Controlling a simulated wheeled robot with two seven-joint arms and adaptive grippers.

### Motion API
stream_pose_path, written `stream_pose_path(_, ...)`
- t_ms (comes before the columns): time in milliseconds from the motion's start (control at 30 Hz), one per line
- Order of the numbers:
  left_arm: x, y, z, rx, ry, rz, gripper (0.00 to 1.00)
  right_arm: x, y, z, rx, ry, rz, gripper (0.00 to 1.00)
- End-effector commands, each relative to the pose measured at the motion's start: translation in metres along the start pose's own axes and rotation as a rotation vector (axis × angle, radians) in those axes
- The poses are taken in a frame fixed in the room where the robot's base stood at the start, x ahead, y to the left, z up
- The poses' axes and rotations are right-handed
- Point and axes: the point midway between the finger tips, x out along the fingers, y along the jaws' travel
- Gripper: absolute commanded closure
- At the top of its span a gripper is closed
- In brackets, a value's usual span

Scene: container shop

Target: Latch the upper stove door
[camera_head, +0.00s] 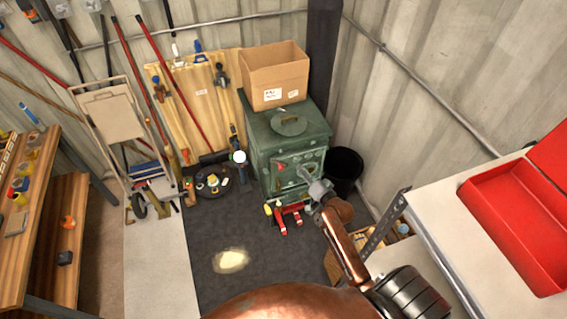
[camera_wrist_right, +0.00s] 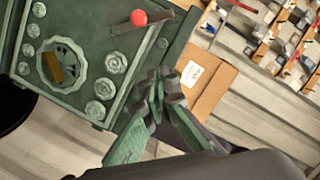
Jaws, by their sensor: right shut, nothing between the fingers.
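The dark green stove (camera_head: 257,147) stands in the back corner. Its upper door (camera_head: 293,167) faces me and looks flush or nearly so; I cannot tell whether a small gap remains. In the right wrist view the door (camera_wrist_right: 85,60) carries round ornaments and a round vent with a brass-coloured piece. A latch lever with a red knob (camera_wrist_right: 139,17) lies by the door's edge; the red knob also shows in the head view (camera_head: 281,168). My right gripper (camera_head: 305,174) is shut and empty in front of the stove, its fingertips (camera_wrist_right: 164,82) apart from the knob. My left gripper is out of view.
A cardboard box (camera_head: 274,75) sits on the stove top. A white bench (camera_head: 455,212) with a red toolbox (camera_head: 515,225) is at right. The dark mat (camera_head: 215,285) has free room.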

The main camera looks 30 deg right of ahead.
Motion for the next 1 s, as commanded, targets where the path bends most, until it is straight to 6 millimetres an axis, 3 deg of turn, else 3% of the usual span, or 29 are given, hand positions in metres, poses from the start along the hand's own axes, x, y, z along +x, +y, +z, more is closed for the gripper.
stream_pose_path(333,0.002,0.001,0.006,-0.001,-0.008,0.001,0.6,0.011,0.001,0.001,-0.003,-0.001,0.001,1.0)
stream_pose_path(800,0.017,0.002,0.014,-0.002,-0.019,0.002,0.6,0.101,0.002,0.002,-0.004,-0.002,0.002,1.0)
stream_pose_path(1000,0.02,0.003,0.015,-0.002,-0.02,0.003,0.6,0.107,0.003,0.03,-0.001,-0.003,0.003,1.0)
